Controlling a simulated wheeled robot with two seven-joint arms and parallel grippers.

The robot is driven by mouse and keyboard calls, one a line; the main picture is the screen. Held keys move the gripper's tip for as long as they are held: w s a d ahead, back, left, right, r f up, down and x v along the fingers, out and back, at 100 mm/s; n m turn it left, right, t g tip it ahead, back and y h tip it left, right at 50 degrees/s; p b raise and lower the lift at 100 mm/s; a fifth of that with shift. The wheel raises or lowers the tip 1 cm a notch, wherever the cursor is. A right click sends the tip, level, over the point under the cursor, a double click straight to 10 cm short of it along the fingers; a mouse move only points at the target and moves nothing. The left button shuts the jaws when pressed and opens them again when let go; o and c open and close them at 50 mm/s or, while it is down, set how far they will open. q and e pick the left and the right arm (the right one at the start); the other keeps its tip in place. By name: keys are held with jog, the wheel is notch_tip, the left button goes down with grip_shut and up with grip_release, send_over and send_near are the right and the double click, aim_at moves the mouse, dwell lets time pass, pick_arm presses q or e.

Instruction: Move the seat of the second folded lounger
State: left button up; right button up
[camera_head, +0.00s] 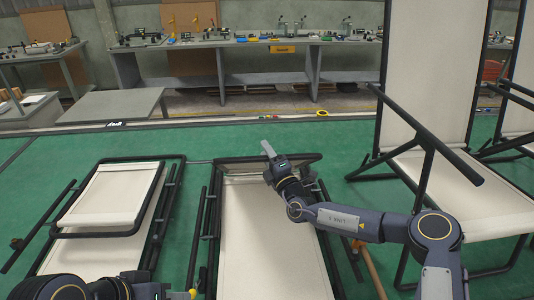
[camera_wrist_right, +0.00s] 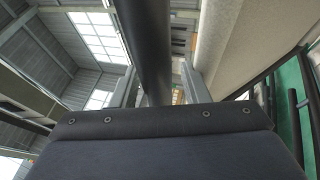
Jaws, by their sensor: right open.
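A folded lounger with a black tube frame and cream fabric (camera_head: 265,240) lies on the green floor in the middle of the head view. My right gripper (camera_head: 268,150) is at its far end, by the black frame bar. In the right wrist view, a black bar (camera_wrist_right: 150,45) passes between the two open fingers, with cream fabric (camera_wrist_right: 240,35) beside it. I cannot tell whether the fingers touch the bar. My right forearm hides part of the lounger. My left gripper (camera_head: 182,294) is low at the bottom edge, partly cut off; its jaws cannot be made out.
Another folded lounger (camera_head: 110,195) lies at the left, its small cream panel on top. Unfolded loungers (camera_head: 430,80) stand at the right, close to my right arm. Workbenches (camera_head: 250,45) with tools line the back. Green floor is free between the loungers and the benches.

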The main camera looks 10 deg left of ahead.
jog(key=shift+c, duration=0.2)
grip_shut()
jog(key=s+d+f+t+y+b, duration=0.1)
jog(key=s+f+b, duration=0.5)
jog(key=s+f, duration=0.3)
notch_tip(320, 180, down, 4)
jog(key=shift+s+d+f+n, duration=0.15)
jog(key=shift+d+f+n, duration=0.1)
jog(key=shift+d+n, duration=0.15)
